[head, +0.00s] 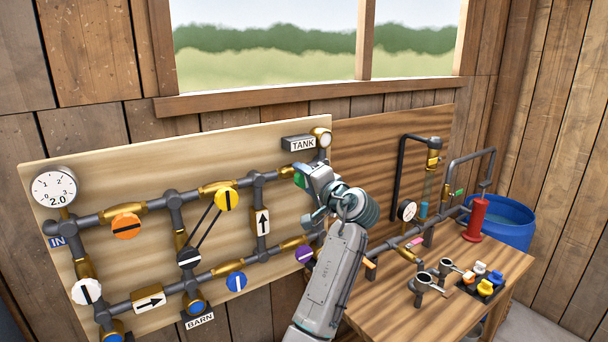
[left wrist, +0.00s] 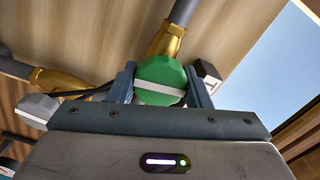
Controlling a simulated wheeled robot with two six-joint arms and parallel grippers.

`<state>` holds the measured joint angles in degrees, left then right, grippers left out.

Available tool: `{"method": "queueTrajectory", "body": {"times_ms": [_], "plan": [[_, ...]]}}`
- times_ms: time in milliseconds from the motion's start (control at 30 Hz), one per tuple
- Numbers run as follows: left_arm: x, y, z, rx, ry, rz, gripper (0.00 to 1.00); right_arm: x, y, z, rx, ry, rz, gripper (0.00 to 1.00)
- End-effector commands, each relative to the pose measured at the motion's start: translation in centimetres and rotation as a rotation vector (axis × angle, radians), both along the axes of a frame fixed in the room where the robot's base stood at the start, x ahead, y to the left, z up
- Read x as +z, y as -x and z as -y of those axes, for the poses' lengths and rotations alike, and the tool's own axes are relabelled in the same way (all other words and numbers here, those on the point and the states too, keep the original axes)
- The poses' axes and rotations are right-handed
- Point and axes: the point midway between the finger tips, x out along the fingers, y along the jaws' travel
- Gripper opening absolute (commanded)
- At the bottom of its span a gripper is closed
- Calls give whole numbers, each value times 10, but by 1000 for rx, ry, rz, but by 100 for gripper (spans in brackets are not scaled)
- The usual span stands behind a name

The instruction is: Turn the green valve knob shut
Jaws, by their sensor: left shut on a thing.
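The green valve knob (left wrist: 160,72) shows in the left wrist view, a many-sided disc with a white stripe. The stripe runs nearly level across the picture, crosswise to the brass fitting (left wrist: 167,40) right behind the knob. My left gripper (left wrist: 160,88) has one finger on each side of the knob and is shut on it. In the head view only a green sliver of the knob (head: 299,180) shows, at the upper right of the pipe board below the TANK sign (head: 302,144). My left gripper (head: 309,177) hides the rest. My right gripper is not in view.
Orange (head: 126,226), yellow (head: 227,199), blue (head: 236,281) and purple (head: 304,254) knobs sit on the same board (head: 100,160). A gauge (head: 54,188) is at its left end. A wooden bench (head: 400,310) with pipework and a red cylinder (head: 476,218) stands at right.

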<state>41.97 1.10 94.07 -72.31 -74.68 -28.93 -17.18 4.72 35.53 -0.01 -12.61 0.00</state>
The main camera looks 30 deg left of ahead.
Motion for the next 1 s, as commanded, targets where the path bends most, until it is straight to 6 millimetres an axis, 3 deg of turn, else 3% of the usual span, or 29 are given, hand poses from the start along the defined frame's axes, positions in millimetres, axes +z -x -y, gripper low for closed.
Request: {"method": "queueTrajectory", "body": {"times_ms": [300, 867, 900, 1000], "plan": [[1, 0, 0, -2, -50, -118, 22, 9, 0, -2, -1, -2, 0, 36], [0, 0, 0, -1, -61, -146, 22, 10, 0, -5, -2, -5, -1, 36], [0, 0, 0, -1, -61, -146, 49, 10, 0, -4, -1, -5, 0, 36], [0, 0, 0, -1, -61, -146, 66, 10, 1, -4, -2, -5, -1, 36]]}}
